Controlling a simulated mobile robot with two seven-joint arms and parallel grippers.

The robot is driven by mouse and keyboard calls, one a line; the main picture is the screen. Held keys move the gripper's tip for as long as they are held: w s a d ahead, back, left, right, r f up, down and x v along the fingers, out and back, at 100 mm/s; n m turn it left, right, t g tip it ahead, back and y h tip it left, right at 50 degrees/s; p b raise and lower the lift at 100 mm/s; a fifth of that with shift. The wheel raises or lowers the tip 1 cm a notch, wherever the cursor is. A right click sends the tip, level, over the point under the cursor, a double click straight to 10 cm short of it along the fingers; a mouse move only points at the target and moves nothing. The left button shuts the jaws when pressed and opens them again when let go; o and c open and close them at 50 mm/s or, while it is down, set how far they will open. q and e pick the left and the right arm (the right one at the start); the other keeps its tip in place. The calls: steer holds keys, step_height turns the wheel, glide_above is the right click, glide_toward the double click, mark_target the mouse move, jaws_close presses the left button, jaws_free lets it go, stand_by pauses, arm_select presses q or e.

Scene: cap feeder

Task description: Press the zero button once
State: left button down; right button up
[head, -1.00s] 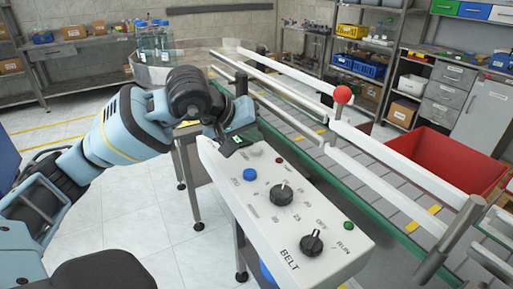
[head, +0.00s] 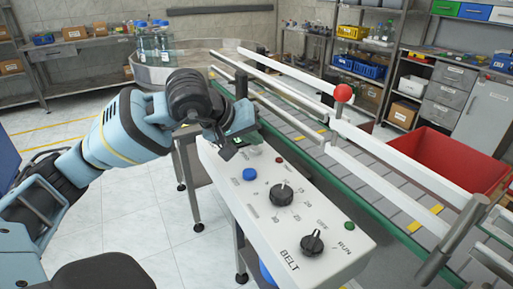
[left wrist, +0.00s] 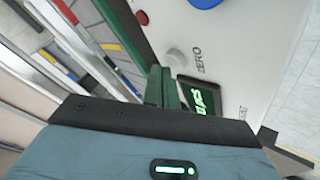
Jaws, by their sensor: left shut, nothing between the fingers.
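The zero button, a small pale grey knob (left wrist: 176,57), sits beside the printed word ZERO on the white control box (head: 290,222). In the left wrist view a lit green display (left wrist: 202,97) lies beside the gripper, partly covered by it. My left gripper (left wrist: 160,82) is shut and empty, with its fingertips close to the button. A small gap shows between them in the picture; their height above the panel is hard to tell. In the head view my left gripper (head: 228,148) is over the far end of the box and hides most of the display. My right gripper is not in view.
The box also carries a blue button (head: 250,174), a large black knob (head: 281,195), a BELT switch (head: 312,243), a green button (head: 349,226) and a small red light (head: 279,160). A railed conveyor (head: 365,175) runs alongside, with a red bin (head: 455,160) beyond.

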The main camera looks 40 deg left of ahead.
mark_target(253, 150)
arm_select(q)
steer(key=shift+f+b, duration=0.3)
steer(key=shift+f, duration=0.15)
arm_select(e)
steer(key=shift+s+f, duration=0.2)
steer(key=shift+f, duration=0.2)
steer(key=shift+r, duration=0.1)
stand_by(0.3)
arm_select(q)
steer(key=shift+r+p, duration=0.65)
steer(key=shift+r, duration=0.2)
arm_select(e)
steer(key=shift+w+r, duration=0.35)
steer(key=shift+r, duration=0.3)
arm_select(q)
steer(key=shift+r, duration=0.1)
